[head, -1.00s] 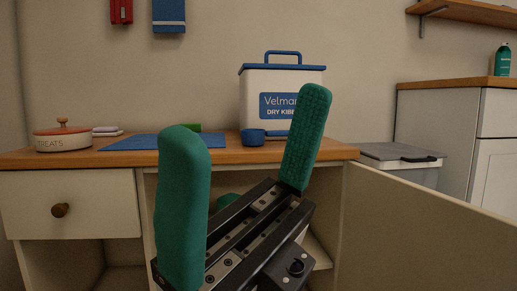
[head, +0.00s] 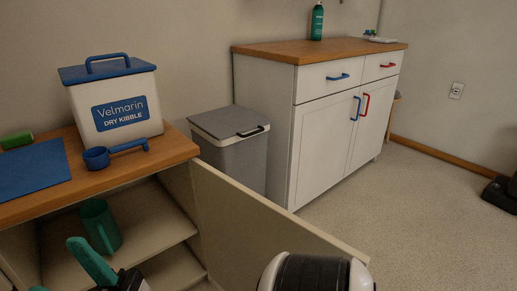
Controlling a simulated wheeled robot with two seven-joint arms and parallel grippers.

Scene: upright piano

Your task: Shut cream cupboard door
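The cream cupboard door (head: 250,228) stands wide open in the head view. It is joined at the right end of the wooden-topped cupboard (head: 180,150) and reaches out toward the lower right. Its lower part is cut off by the frame. My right gripper (head: 55,265) is low at the left, in front of the open cupboard, on the inner side of the door and apart from it. One green finger shows clearly and a bit of the other at the bottom edge, so it looks open and empty. My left gripper is out of view.
A green mug (head: 99,228) stands on a shelf inside the cupboard. A kibble bin (head: 118,108), blue scoop (head: 97,158) and blue mat (head: 30,170) are on top. A grey bin (head: 232,150) and white cabinet (head: 322,140) stand behind the door.

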